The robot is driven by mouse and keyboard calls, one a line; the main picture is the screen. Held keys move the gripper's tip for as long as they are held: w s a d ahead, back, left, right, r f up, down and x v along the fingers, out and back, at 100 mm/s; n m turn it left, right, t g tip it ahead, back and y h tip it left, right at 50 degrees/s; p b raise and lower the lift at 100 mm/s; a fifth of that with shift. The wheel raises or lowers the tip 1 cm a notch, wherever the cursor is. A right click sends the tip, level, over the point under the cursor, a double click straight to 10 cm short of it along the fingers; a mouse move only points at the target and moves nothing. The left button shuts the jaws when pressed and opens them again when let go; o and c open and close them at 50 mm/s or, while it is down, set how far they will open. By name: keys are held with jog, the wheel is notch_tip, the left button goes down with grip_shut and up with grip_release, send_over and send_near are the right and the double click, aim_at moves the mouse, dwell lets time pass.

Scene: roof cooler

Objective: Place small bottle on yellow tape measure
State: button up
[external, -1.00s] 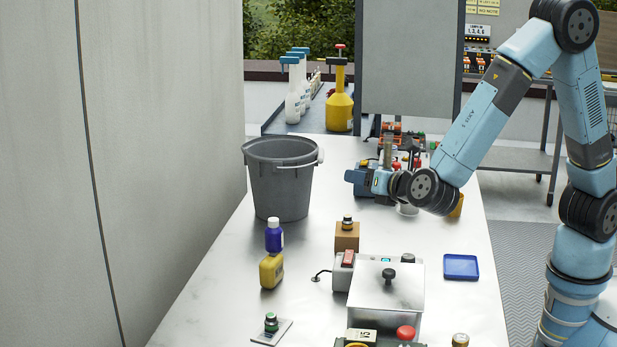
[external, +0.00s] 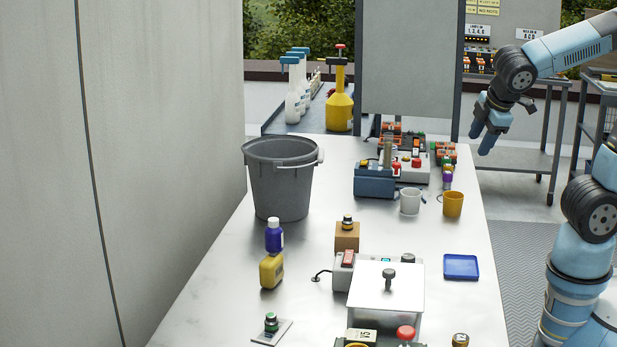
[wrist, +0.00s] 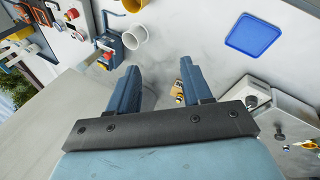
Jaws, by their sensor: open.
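The two touch. My gripper (external: 483,128) is open and empty, pointing down beyond the table's right edge at the far end, well away from both. In the wrist view my gripper's two fingers (wrist: 160,82) are apart with nothing between them. I cannot make out the bottle in the wrist view.
A grey bucket (external: 282,180) stands behind the bottle. A white mug (external: 410,201) and an orange mug (external: 453,204) stand by a blue device (external: 374,182). A lidded metal box (external: 387,286) and a blue tray (external: 461,267) are nearer.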

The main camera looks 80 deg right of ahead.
jog(key=s+a+r+m+t+y, duration=0.2)
jog(key=s+a+r+m+y, duration=0.1)
jog(key=s, duration=0.4)
jog(key=shift+a+m+y, duration=0.6)
jog(key=shift+a+m, duration=0.2)
jog(key=shift+m, duration=0.2)
jog(key=shift+r, duration=0.1)
